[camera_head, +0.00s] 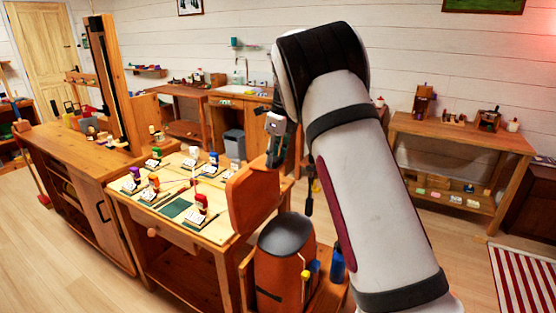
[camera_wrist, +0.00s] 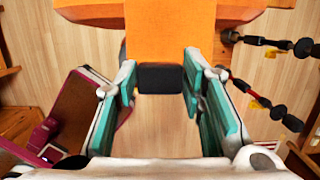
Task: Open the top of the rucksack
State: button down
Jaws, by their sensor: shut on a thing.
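The rucksack (camera_head: 283,280) is orange and stands upright on a low wooden seat, with a dark grey rounded top surface (camera_head: 287,236). An orange flap (camera_head: 252,195) stands raised and tilted at its upper left, apart from that dark surface. My gripper (camera_head: 276,140) is high over the rucksack by the flap's upper end, partly masked by my arm. In the wrist view my gripper (camera_wrist: 160,92) has its teal fingers either side of a black tab (camera_wrist: 160,77) at the orange flap's edge (camera_wrist: 170,30) and is shut on it. The flap's join to the rucksack is hard to see.
Dark poles with yellow parts (camera_wrist: 270,82) hang at the right in the wrist view. A blue bottle (camera_head: 337,264) is beside the rucksack. A workbench (camera_head: 140,212) with several small items stands left. Open floor (camera_head: 455,262) lies right, before a striped rug (camera_head: 523,275).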

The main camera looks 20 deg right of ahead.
jog(key=shift+w+a, duration=0.1)
jog(key=shift+a, duration=0.1)
jog(key=c, duration=1)
grip_release()
jog(key=shift+f, duration=0.1)
jog(key=shift+c, duration=0.2)
jog(key=shift+d, duration=0.1)
notch_tip(320, 180, up, 12)
jog(key=s+d, duration=0.1)
jog(key=s, duration=0.1)
jog(key=shift+d, duration=0.15)
